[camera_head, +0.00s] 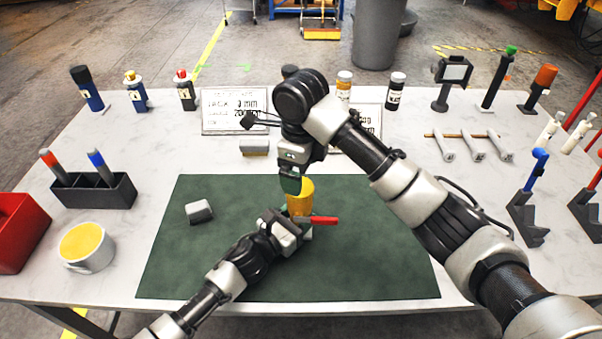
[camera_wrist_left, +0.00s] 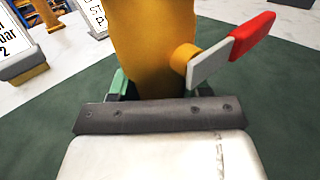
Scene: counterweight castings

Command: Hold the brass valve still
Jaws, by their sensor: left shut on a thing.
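The brass valve (camera_head: 302,192) stands upright over the green mat (camera_head: 190,260), with its red lever handle (camera_head: 322,221) pointing right. My left gripper (camera_head: 297,222) comes in from the lower left and is shut on the valve's lower body. The left wrist view shows the yellow valve body (camera_wrist_left: 150,45) close in front of the jaws, with the red handle (camera_wrist_left: 252,35) to the right. My right gripper (camera_head: 291,183) points down from above, at the upper left of the valve. Its fingertips are partly hidden, so I cannot tell whether they touch it.
A grey block (camera_head: 199,211) lies on the mat to the left. A cup with yellow contents (camera_head: 103,262), a red bin (camera_head: 20,238) and a marker holder (camera_head: 95,195) stand at the left. Bottles, white signs and upright tools line the back and right. The front mat is clear.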

